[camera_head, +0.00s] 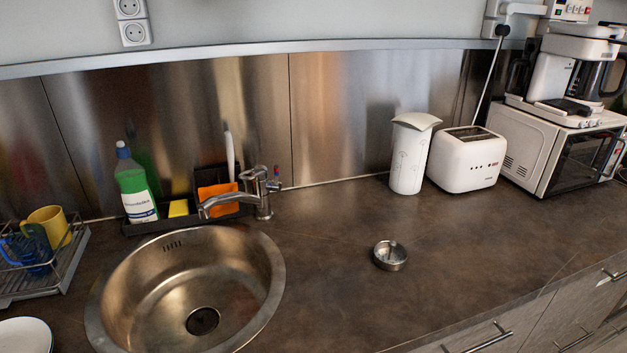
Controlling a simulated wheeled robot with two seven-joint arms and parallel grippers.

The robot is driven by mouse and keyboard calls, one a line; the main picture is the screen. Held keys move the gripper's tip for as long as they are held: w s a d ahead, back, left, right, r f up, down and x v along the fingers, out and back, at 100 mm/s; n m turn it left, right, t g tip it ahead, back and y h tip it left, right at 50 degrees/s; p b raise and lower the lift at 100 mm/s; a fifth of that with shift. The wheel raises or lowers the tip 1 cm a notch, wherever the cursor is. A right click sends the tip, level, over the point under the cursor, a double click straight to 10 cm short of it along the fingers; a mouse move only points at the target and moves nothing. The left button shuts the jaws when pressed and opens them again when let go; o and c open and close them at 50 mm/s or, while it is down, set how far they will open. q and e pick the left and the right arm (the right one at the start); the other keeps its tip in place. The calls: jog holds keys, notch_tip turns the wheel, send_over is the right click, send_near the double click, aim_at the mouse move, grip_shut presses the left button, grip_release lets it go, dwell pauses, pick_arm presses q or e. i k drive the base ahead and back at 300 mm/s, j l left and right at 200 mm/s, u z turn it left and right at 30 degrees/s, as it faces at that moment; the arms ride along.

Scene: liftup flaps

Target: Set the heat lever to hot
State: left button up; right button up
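A metal faucet (263,203) stands at the back right rim of the round sink, its spout reaching left over the basin. A small lever (276,178) sits on the right side of the faucet's top, with tiny red and blue marks. It points roughly upward; its exact setting is too small to tell. Neither of my grippers shows in the head view.
A round metal sink (270,300) lies below the faucet. Behind it, a black caddy (150,226) holds a green soap bottle (134,185). A dish rack (70,262) stands left. A small metal bowl (390,256), white toaster (466,160) and microwave (520,150) are right.

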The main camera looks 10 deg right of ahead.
aim_at(276, 184)
jog(key=l+z, duration=0.15)
jog(key=l, duration=1.1)
jog(key=i, duration=0.05)
